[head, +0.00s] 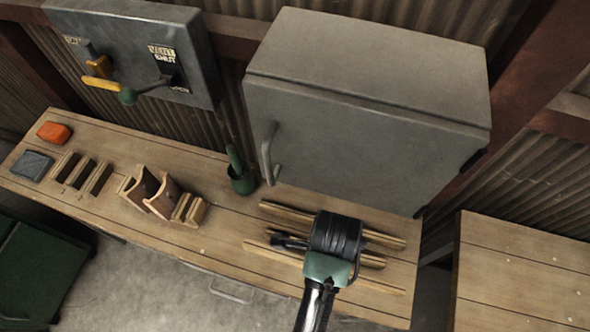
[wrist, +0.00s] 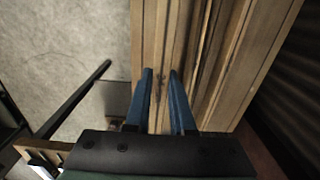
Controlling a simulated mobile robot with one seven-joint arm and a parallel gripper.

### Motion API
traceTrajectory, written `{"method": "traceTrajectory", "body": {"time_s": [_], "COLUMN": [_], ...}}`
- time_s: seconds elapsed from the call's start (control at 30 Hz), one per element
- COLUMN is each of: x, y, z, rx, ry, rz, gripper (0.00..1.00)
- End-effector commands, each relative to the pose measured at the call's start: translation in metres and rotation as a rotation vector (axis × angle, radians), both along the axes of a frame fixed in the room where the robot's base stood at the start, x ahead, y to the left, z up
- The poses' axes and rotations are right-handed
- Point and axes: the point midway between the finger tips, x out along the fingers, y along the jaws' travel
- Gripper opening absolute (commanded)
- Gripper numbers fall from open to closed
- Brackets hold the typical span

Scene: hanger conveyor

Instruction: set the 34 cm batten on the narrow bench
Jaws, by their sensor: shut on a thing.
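Several pale wooden battens lie side by side on the long wooden bench (head: 215,165), in front of the grey cabinet; a back batten (head: 375,236) and a front batten (head: 262,250) show in the head view. I cannot tell which is the 34 cm one. My gripper (wrist: 160,74) is down at the battens, its blue fingers shut on one batten (wrist: 160,55) that runs between them in the wrist view. In the head view my wrist hides the grasp and the middle of the battens. I cannot tell whether the held batten touches the bench.
A grey cabinet (head: 365,125) stands behind the battens. A separate bare wooden bench (head: 520,275) stands at right, across a gap.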

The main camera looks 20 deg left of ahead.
Motion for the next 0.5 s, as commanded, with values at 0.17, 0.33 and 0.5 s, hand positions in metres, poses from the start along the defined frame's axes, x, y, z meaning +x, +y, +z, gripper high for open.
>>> {"method": "traceTrajectory", "body": {"time_s": [0.17,0.33,0.5], "x": [-0.001,-0.001,0.000], "y": [0.000,0.000,0.000], "z": [-0.016,-0.047,-0.063], "rx": [0.000,0.000,0.000], "ry": [0.004,0.003,0.001], "rz": [0.002,0.002,0.003], "gripper": [0.00,0.00,0.00]}}
